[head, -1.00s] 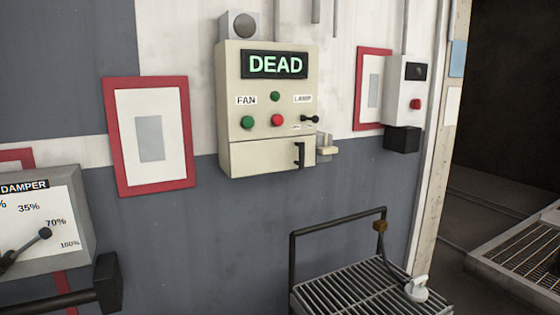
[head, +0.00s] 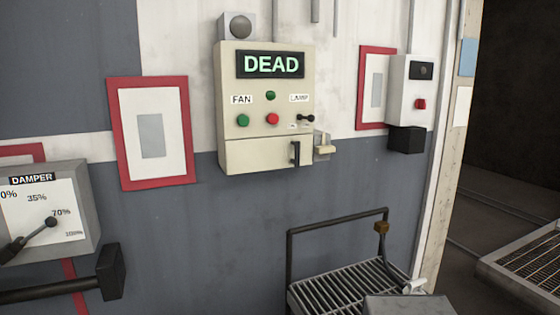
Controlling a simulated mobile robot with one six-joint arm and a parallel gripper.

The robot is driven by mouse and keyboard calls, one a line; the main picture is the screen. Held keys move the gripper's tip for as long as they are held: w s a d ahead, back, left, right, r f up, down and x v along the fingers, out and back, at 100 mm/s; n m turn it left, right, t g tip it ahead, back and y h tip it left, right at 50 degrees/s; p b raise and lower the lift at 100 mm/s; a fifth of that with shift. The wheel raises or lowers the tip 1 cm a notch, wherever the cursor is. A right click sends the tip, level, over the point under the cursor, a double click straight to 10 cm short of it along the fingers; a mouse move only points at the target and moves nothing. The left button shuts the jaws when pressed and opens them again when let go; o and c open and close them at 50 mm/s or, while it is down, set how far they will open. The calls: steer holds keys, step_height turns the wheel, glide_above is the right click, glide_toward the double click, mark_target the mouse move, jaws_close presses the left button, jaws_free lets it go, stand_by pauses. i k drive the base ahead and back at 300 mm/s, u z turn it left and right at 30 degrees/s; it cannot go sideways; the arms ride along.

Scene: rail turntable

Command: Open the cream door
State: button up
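The cream door (head: 260,156) is the lower panel of a cream control box (head: 232,90) on the wall, in the upper middle of the head view. It looks shut, flush under the box's upper part. A black upright handle (head: 295,153) is at its right side. A small cream latch-like piece (head: 323,146) sticks out beside the box's right edge. My gripper is not in view, so I cannot see whether it is open or shut.
The box shows a DEAD display (head: 271,65), coloured buttons and a small black lever. A damper panel (head: 80,175) and black bar (head: 110,272) are at left. A railed grate (head: 345,285) stands below right. A grey block (head: 410,306) is at the bottom edge.

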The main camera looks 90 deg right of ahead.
mark_target(243, 156)
steer(key=z, duration=1.05)
steer(key=k, duration=0.1)
steer(key=u, duration=1.1)
steer(key=i, duration=0.45)
steer(key=u, duration=1.55)
steer(key=k, duration=0.1)
steer(key=z, duration=2.65)
